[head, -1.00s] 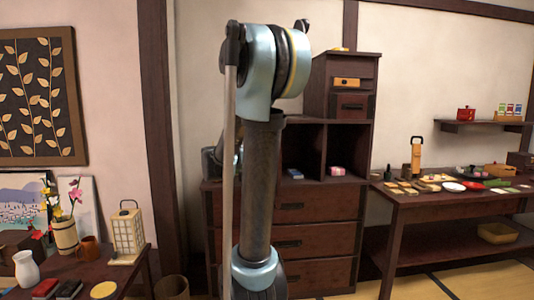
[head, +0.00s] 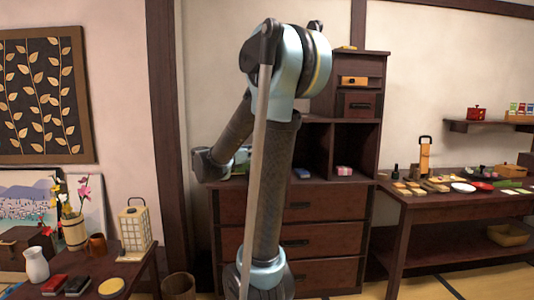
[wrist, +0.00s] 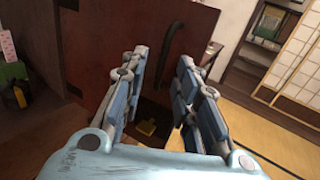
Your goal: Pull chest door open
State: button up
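The dark red-brown chest (head: 325,201) stands against the wall in the head view, partly hidden by my arm. The wrist view shows a dark red-brown wooden panel (wrist: 120,35) with a black curved handle (wrist: 169,48). I cannot tell whether this panel is the chest door or how far it is open. My gripper (wrist: 158,85) is open, its two fingers spread apart with nothing visible held. The handle appears just beyond and between the fingertips; contact cannot be told.
A low table (head: 136,266) with a lantern (head: 135,228) and vase stands at left. A bin (head: 178,287) stands between it and the chest. A long food table (head: 402,207) is at right. The wrist view shows open tatami floor (wrist: 270,138) at right.

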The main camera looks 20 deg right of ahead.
jog(key=shift+v, duration=2.9)
